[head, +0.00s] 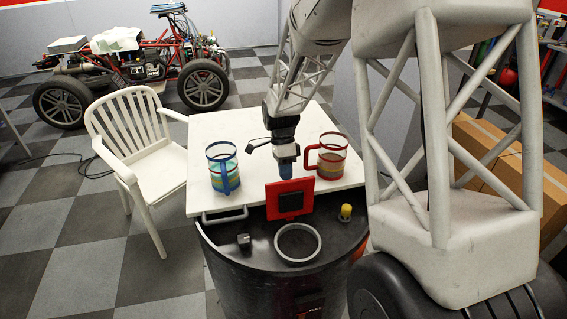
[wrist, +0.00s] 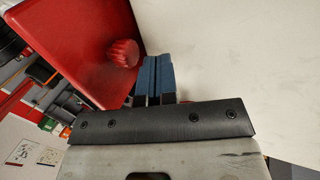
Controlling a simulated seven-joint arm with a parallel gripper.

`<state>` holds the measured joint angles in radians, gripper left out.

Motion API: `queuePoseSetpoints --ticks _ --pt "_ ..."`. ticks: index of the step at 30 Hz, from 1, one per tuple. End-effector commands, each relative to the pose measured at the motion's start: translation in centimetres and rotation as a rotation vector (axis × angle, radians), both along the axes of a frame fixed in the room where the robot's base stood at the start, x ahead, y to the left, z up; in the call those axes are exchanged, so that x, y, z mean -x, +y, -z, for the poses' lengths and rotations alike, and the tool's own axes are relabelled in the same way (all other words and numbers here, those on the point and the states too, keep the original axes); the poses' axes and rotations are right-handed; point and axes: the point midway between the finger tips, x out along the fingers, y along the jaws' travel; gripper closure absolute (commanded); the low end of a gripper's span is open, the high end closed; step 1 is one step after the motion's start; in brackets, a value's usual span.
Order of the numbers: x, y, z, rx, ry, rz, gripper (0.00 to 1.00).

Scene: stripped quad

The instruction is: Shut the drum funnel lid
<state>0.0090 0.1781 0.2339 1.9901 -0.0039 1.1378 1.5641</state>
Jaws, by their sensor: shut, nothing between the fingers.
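The drum (head: 275,285) is black and stands at the bottom of the head view. Its funnel opening is a grey ring (head: 298,260) on the black top. The red lid (head: 272,203) stands up, open, behind the ring, with a black square on the face toward the camera. In the wrist view the lid's other face (wrist: 75,45) shows a round red knob (wrist: 123,53). My gripper (head: 285,172) points down behind the lid, its blue fingers (wrist: 152,72) shut and empty. They are close beside the knob; I cannot tell whether they touch.
A white board (head: 265,150) lies behind the drum. A blue-framed mug (head: 222,168) stands left of my gripper and a red-framed mug (head: 331,156) stands close on its right. A yellow cap (head: 346,211) is right of the lid. A white chair (head: 150,150) stands left.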

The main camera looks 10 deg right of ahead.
Motion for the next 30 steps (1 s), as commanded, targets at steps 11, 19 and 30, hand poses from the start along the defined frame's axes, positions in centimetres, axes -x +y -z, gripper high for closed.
queuePoseSetpoints --ticks 11,19,30 --pt "1.8 0.0 0.0 0.0 0.001 0.0 1.0" --pt "1.8 0.0 0.0 0.0 0.001 0.0 1.0" --pt "2.2 0.0 -0.3 0.0 -0.031 0.0 1.0"
